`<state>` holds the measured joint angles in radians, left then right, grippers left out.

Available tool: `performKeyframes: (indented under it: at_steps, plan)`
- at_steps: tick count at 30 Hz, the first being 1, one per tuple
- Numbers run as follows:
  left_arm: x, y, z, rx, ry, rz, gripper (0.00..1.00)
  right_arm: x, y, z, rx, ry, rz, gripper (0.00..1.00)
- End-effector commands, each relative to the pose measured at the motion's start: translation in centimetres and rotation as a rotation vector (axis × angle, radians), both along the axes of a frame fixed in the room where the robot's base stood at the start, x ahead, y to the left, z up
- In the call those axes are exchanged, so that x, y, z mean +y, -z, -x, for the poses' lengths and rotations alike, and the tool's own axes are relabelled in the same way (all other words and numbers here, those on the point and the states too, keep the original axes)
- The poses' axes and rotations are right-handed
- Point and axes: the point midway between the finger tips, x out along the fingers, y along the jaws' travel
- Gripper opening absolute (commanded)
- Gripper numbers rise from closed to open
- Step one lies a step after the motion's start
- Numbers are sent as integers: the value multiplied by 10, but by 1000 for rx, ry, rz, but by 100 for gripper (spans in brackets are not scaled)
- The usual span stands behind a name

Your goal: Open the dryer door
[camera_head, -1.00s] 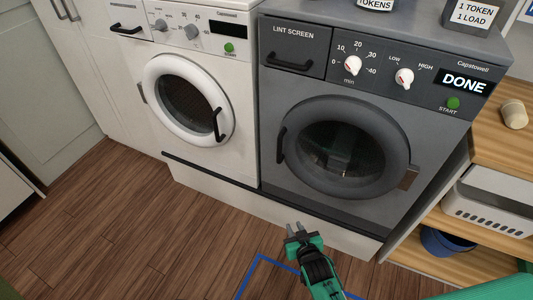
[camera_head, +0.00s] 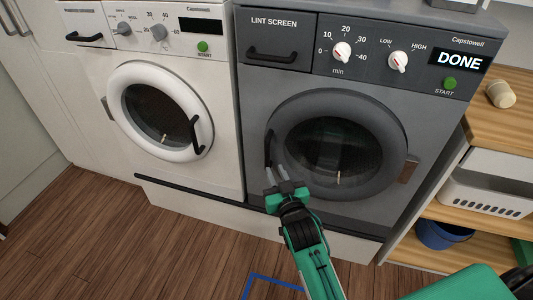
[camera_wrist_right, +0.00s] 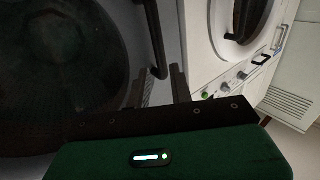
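The dryer (camera_head: 420,120) is the grey machine on the right, with a "LINT SCREEN" drawer and a lit "DONE" display. Its round dark door (camera_head: 395,125) is shut. The black door handle (camera_head: 268,146) is upright on the door's left side; it also shows in the right wrist view as a dark bar (camera_wrist_right: 152,35). My right gripper (camera_head: 278,176) is open at the handle's lower end. In the wrist view the bar's lower end appears between the fingertips (camera_wrist_right: 162,84); contact cannot be told. My left gripper is not in view.
A white washer (camera_head: 100,72) with a shut door stands left of the dryer. A wooden shelf (camera_head: 515,120) at the right holds a white basket (camera_head: 487,195) and a blue bucket (camera_head: 440,236). The wooden floor (camera_head: 130,240) in front is clear, with blue tape (camera_head: 270,278) on it.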

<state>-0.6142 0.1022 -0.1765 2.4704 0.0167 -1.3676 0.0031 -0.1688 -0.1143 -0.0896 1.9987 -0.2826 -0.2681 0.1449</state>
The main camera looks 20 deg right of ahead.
Motion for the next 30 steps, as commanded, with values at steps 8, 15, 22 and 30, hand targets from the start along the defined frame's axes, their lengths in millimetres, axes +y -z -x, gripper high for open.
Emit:
performKeyframes:
  at_steps: [8, 15, 22, 30]
  plan:
    - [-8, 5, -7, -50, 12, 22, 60, 0, 0, -47, -1, 0, 0, 22]
    - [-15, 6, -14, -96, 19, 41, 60, -1, 1, -79, 0, 0, 1, 22]
    - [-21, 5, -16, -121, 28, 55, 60, -1, 1, -91, 1, 0, 0, 22]
    - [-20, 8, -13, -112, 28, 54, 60, -1, 0, -91, 1, 0, 0, 22]
